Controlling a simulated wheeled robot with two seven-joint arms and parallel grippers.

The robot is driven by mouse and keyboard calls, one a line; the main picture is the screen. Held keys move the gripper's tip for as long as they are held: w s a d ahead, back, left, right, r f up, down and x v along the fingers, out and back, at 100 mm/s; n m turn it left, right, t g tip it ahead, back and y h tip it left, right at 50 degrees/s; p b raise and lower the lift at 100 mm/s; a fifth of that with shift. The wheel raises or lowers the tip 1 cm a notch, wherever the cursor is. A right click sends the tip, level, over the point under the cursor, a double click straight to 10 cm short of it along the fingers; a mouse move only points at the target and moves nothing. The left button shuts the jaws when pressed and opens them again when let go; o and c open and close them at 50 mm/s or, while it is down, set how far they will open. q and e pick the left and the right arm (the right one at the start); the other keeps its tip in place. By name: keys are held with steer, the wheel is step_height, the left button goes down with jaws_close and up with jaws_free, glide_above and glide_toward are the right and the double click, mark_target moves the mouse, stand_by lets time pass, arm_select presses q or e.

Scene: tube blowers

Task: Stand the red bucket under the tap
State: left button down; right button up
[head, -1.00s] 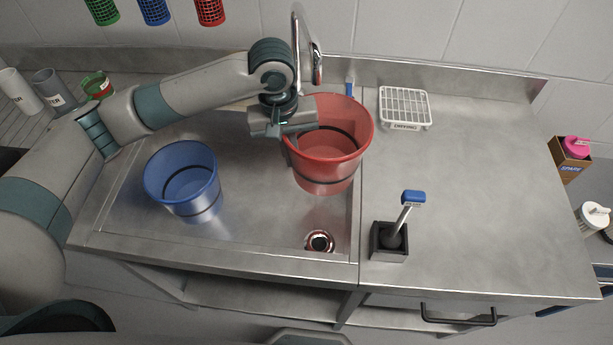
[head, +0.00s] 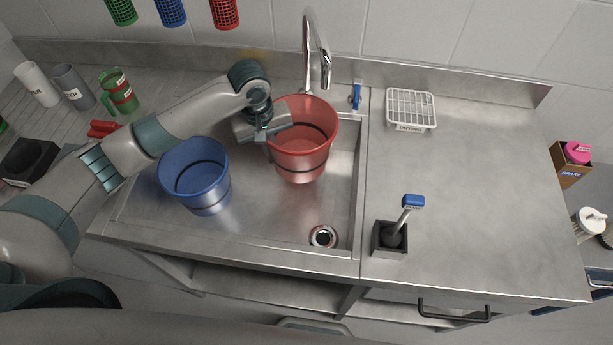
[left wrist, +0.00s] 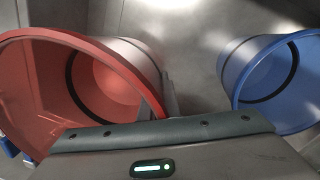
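The red bucket (head: 302,158) is upright in the back right of the sink, and also fills the left of the left wrist view (left wrist: 100,85). Its back right rim is near the end of the tap's spout (head: 326,72); I cannot tell whether the spout is exactly above the opening. My left gripper (head: 268,135) is at the bucket's left rim, shut on its wall. One finger shows against the bucket in the left wrist view. Whether the bucket's base touches the sink floor is hard to tell. My right gripper is not in view.
A blue bucket (head: 196,185) stands in the sink just left of the red one. The drain (head: 323,236) is in front. A brush in a black holder (head: 390,240) and a white rack (head: 411,108) are on the right counter. Cups (head: 75,88) stand far left.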

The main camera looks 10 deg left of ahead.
arm_select(q)
step_height(320, 180, down, 6)
steer(key=p, duration=0.1)
steer(key=shift+f, duration=0.1)
stand_by(0.3)
steer(key=shift+f+p, duration=0.7)
steer(key=shift+f, duration=1.15)
steer(key=shift+f, duration=0.15)
steer(key=c, duration=2)
jaws_free()
steer(key=shift+r, duration=0.2)
steer(key=r, duration=0.4)
steer(key=r+b, duration=0.1)
steer(key=r, duration=0.3)
steer(key=a+r+b, duration=0.1)
steer(key=r, duration=0.3)
steer(key=shift+s, duration=0.3)
